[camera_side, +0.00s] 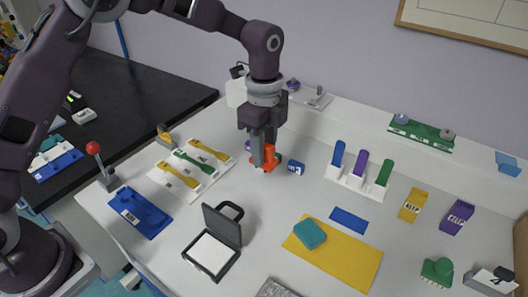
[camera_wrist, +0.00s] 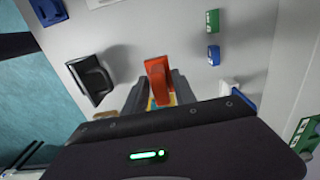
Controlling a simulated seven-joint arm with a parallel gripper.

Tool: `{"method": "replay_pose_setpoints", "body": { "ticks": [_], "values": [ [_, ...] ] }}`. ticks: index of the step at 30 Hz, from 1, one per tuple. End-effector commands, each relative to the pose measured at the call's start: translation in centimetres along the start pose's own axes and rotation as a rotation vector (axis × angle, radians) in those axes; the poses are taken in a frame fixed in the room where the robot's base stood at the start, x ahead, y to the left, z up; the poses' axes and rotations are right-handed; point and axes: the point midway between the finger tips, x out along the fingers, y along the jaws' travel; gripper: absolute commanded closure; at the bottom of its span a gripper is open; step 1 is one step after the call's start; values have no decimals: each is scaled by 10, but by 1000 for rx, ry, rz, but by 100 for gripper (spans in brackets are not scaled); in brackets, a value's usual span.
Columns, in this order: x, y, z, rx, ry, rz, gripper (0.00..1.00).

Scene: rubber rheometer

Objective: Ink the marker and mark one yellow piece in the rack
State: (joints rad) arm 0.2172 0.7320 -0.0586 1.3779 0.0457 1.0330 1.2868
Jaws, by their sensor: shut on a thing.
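My gripper (camera_side: 264,166) is shut on an orange-red marker (camera_side: 269,158), upright and low over the white table; I cannot tell whether its base touches the table. In the wrist view the marker (camera_wrist: 158,80) shows between the fingers. The white rack (camera_side: 158,184) lies to the left of my gripper.
A small blue block (camera_side: 296,167) stands close to the right of my gripper. A white stand (camera_side: 352,184) with blue, purple and green handles is farther right. A yellow mat (camera_side: 345,265) with a teal block (camera_side: 310,234) lies at front. A blue tray (camera_side: 140,213) lies left.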

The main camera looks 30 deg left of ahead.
Motion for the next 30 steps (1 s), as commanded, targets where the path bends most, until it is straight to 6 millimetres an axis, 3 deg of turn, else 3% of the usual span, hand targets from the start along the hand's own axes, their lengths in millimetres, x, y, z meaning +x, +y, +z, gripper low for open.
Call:
{"method": "replay_pose_setpoints", "body": {
  "ticks": [22,30],
  "values": [
    [-98,-1,0,0,1,-3,94],
    [-110,0,0,0,0,0,94]
  ]
}}
